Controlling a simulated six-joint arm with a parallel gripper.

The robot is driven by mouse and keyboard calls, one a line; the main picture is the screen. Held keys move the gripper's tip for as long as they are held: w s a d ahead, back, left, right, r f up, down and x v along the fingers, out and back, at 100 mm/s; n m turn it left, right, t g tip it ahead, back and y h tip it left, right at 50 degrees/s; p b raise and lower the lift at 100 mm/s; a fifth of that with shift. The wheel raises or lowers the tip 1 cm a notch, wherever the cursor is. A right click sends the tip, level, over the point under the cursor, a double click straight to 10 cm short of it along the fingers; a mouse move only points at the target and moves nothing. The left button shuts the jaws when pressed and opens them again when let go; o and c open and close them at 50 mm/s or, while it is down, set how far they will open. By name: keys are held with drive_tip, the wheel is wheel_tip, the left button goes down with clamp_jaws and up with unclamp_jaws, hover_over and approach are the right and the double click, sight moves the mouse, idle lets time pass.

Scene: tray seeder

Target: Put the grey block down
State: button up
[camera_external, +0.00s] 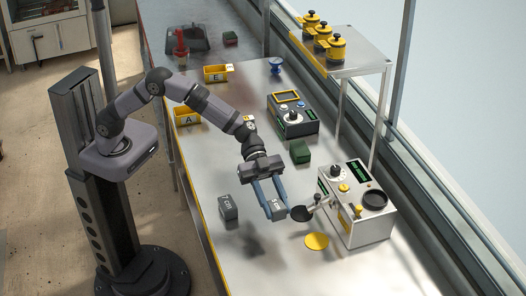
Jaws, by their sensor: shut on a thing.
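My gripper (274,207) has blue fingers and points down over the middle of the metal bench. It is shut on a grey block (277,210) with pale lettering on its face. The held block appears to be above the bench, with a dark shadow on the surface below and to the left. A second grey block (228,208), also lettered, stands on the bench just left of my gripper, apart from it.
A grey device (365,228) with a black cup and a yellow disc (316,241) are to the right. A green block (299,151) and a control box (292,120) lie behind. The front bench is clear.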

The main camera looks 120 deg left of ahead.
drive_tip(key=s+a+b, duration=0.3)
drive_tip(key=s+a, duration=0.5)
drive_tip(key=a, duration=0.4)
drive_tip(key=s+a+b, duration=0.3)
drive_tip(key=s+a, duration=0.6)
drive_tip(key=a, duration=0.4)
drive_tip(key=shift+m+g+h, duration=0.3)
drive_tip(key=shift+m, duration=0.1)
drive_tip(key=shift+w+d+f+b, duration=0.1)
drive_tip(key=shift+f+b, duration=0.1)
drive_tip(key=shift+f, duration=2.25)
drive_tip(key=shift+w+d+f+b, duration=0.1)
drive_tip(key=shift+f+b, duration=0.1)
drive_tip(key=shift+f, duration=2.25)
drive_tip(key=shift+f, duration=0.15)
drive_tip(key=o, duration=1.1)
drive_tip(key=shift+s+r, duration=0.1)
drive_tip(key=shift+r, duration=0.1)
drive_tip(key=v, duration=1.2)
